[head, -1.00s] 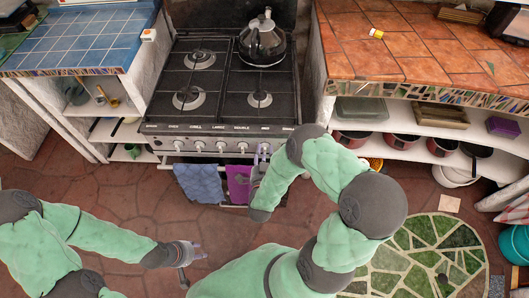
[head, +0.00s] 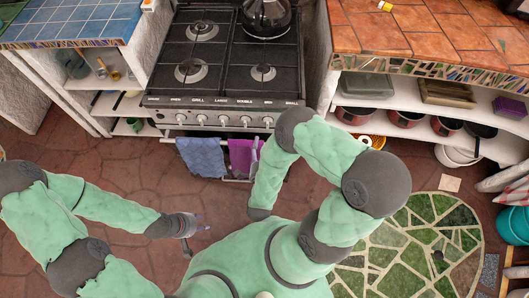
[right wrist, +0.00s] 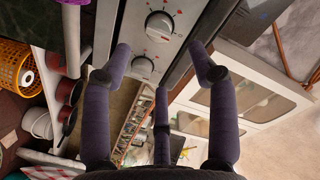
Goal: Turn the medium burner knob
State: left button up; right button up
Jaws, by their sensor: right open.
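The stove's knob row runs along its front, under printed labels. By label order the medium burner knob (head: 268,122) is the rightmost one visible in the head view. The right wrist view shows two white knobs with red marks; the upper one (right wrist: 158,26) is probably medium, its label unreadable. My right gripper (right wrist: 161,55) is open and empty, fingers spread just short of the knob panel. In the head view its finger (head: 256,149) shows below the knobs, partly hidden by my arm. My left gripper (head: 190,226) is low at the left, away from the stove; its jaws are unclear.
Blue (head: 201,157) and purple (head: 243,156) towels hang on the oven rail. A kettle (head: 267,18) stands on the back right burner. Tiled counters with open shelves flank the stove (head: 225,70). Free floor lies in front at the left.

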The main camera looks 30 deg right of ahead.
jog(key=shift+v, duration=1.65)
jog(key=shift+w, duration=0.1)
jog(key=w+a+f+n+g+y, duration=0.2)
jog(key=a+f+n+g+y, duration=0.1)
jog(key=f+y, duration=0.15)
jog(key=w+a+f+n+g+y, duration=0.2)
jog(key=w+a+f+g+y, duration=0.15)
jog(key=f, duration=0.25)
jog(key=s+a+f+n+g+y, duration=0.1)
jog(key=s+a+n+g+y, duration=0.1)
jog(key=s, duration=0.4)
jog(key=s+a+f+n+g+y, duration=0.2)
jog(key=s+a+n+g+y, duration=0.1)
jog(key=s, duration=0.4)
jog(key=shift+f+n+g+y, duration=0.3)
jog(key=shift+n+g, duration=0.3)
jog(key=shift+g, duration=0.55)
